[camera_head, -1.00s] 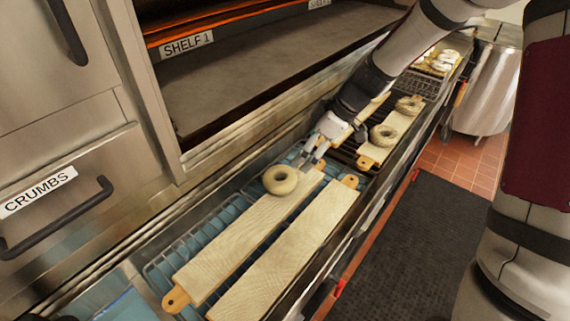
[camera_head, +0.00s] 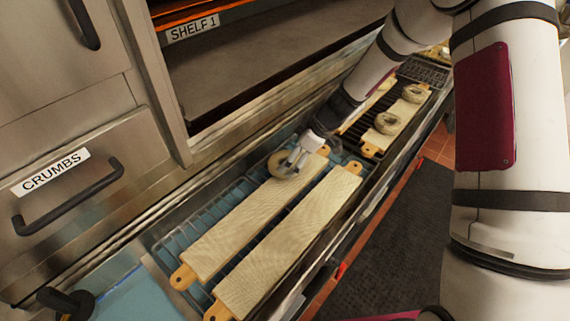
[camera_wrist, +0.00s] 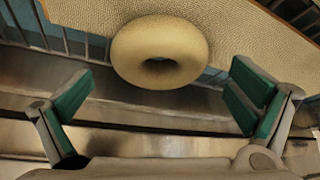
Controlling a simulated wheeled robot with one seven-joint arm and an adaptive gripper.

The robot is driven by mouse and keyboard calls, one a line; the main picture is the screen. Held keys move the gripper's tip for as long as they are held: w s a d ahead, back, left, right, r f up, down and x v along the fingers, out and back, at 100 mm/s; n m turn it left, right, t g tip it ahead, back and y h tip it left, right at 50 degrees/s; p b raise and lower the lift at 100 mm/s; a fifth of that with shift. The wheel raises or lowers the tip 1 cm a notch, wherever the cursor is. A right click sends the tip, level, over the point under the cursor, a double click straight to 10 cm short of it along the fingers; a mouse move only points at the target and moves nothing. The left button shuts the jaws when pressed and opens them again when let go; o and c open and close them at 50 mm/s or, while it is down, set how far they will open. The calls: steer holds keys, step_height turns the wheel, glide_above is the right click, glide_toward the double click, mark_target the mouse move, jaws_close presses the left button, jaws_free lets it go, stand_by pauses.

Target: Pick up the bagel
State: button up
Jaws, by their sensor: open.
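A plain pale bagel (camera_head: 283,165) sits at the far end of the left-hand long board (camera_head: 238,224), and my gripper partly covers it in the head view. In the wrist view the bagel (camera_wrist: 160,52) lies between and a little beyond the two green-padded fingers, at the board's edge. My gripper (camera_head: 291,162) is over the bagel from behind. In the wrist view my gripper (camera_wrist: 160,97) is spread wide and empty, with a gap on each side of the bagel. Whether the fingertips are level with the bagel cannot be told.
A second, empty board (camera_head: 290,245) lies to the right on the blue rack. Two seeded bagels (camera_head: 388,123) sit on another board farther back. The oven's metal front, with a crumbs drawer handle (camera_head: 70,196), runs close along the left.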

mark_target(274, 161)
steer(key=shift+x, duration=1.55)
steer(key=c, duration=1.2)
steer(key=shift+r, duration=0.1)
